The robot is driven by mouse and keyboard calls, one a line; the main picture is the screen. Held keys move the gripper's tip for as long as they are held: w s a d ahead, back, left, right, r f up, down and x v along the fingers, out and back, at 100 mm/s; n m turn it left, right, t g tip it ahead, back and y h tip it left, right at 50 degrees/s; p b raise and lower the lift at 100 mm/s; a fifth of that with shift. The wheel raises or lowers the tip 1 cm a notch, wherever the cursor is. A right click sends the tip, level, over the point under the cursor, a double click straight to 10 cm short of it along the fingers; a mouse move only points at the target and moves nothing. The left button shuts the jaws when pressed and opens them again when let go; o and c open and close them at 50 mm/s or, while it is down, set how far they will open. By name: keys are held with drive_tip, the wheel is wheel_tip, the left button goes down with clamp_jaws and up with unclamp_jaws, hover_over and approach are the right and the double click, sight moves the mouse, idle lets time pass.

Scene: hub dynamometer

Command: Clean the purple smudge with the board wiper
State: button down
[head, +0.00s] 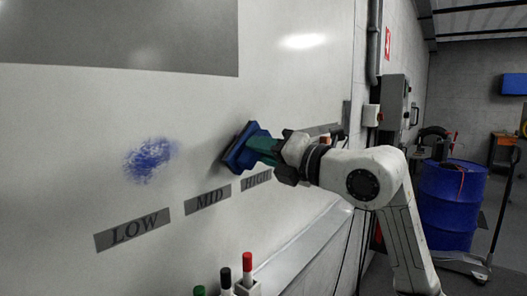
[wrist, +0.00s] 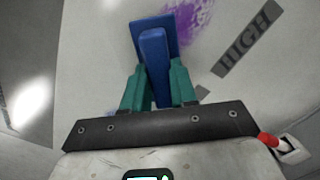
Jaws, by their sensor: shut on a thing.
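The board wiper (head: 238,148) has a blue pad and a blue handle. My gripper (head: 264,147) has green fingers, and they are shut on the wiper's handle. The wiper also shows in the wrist view (wrist: 153,38), gripped between both fingers. The pad faces the whiteboard; I cannot tell whether it touches. The purple smudge (wrist: 197,22) shows in the wrist view just right of the pad, near the HIGH label, and the pad covers part of it. In the head view my gripper and the wiper hide it.
A blue smudge (head: 150,160) is on the whiteboard (head: 60,120), left of the wiper. LOW (head: 133,229), MID (head: 208,200) and HIGH (head: 257,180) labels run below. Markers (head: 225,278) stand at the bottom. A blue drum (head: 450,205) stands at the right.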

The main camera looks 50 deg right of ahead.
drive_tip(key=shift+w+p, duration=0.3)
drive_tip(key=shift+w, duration=0.65)
idle(0.3)
drive_tip(key=d+p, duration=0.1)
drive_tip(key=d, duration=0.9)
drive_tip(key=shift+w+d+p, duration=0.2)
drive_tip(key=shift+w+p, duration=0.05)
drive_tip(key=shift+p, duration=0.1)
idle(0.6)
drive_tip(key=shift+r, duration=0.15)
drive_tip(key=a+p, duration=0.5)
drive_tip(key=a, duration=0.2)
drive_tip(key=shift+s, duration=0.25)
drive_tip(key=shift+a, duration=0.1)
